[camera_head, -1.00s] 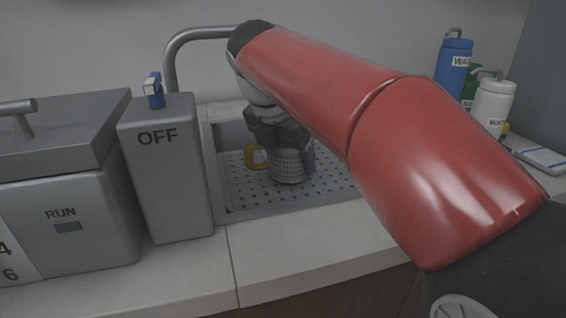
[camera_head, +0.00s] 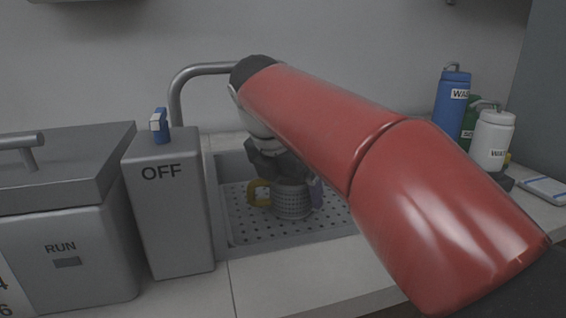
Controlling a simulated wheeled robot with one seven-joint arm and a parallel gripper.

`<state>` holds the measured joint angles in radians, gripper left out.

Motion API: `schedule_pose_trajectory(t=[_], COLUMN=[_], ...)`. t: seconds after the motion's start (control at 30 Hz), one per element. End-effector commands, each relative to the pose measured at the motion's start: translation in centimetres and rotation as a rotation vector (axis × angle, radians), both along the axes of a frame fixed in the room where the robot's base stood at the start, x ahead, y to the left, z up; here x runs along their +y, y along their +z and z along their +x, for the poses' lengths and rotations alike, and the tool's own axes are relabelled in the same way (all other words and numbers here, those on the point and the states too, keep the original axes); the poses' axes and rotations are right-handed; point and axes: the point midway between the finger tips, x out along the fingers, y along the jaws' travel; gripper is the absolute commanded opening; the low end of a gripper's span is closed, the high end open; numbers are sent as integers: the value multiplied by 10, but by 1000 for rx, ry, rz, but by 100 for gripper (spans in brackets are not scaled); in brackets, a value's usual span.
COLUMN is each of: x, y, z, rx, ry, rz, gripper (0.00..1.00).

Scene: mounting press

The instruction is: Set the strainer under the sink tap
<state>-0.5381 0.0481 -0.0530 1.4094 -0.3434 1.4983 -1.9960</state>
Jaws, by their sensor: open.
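The strainer (camera_head: 291,200) is a grey perforated cup standing upright on the perforated floor of the sink (camera_head: 240,231). The grey curved sink tap (camera_head: 177,95) rises behind the sink, and my arm hides its spout end. My gripper (camera_head: 290,184) is over the strainer, pointing down, with its jaws open. A yellow part shows on the strainer's left and a purple part on its right. I cannot tell whether the jaws touch the strainer.
A grey box marked OFF (camera_head: 168,215) with a blue switch stands left of the sink, beside a lidded machine marked RUN (camera_head: 60,225). Blue (camera_head: 453,95), green and white (camera_head: 492,138) bottles stand at the right with a notepad (camera_head: 545,190). Bare counter (camera_head: 290,278) lies in front.

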Motion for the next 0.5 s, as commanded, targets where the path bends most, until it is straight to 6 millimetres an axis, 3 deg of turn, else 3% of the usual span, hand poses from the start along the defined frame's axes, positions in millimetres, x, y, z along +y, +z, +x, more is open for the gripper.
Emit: schedule_pose_trajectory(t=[0.3,0.5], x=[15,22], y=[65,92], z=[-21,-30], rx=[-3,-3], ry=[1,1], rz=[2,1], gripper=[94,94])
